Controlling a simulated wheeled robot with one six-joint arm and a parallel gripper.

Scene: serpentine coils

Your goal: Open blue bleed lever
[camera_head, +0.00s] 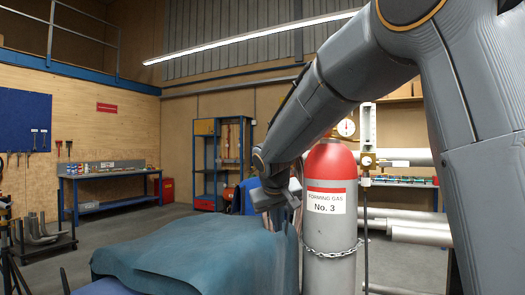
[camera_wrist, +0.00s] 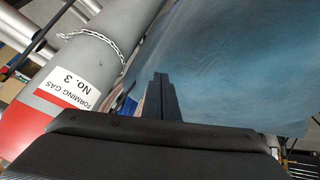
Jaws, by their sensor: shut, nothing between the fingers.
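I cannot make out a blue bleed lever in either view. My gripper (camera_head: 276,204) is low over the blue-green draped sheet, just left of the gas cylinder in the head view. In the wrist view its fingers (camera_wrist: 160,96) are together and empty, pointing at the sheet. The grey cylinder (camera_head: 328,235) has a red top and a label reading "FORMING GAS No. 3"; it also shows in the wrist view (camera_wrist: 75,70). A gauge (camera_head: 346,128) and a flow tube with brass fittings (camera_head: 367,160) show behind the cylinder, partly hidden by my arm.
The blue-green sheet (camera_head: 190,255) covers a large bulky form in front. A chain (camera_head: 335,253) rings the cylinder. Long grey pipes (camera_head: 410,225) lie on a rack at the right. A workbench (camera_head: 105,180) and a blue shelf unit (camera_head: 222,165) stand at the back. The floor at left is partly clear.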

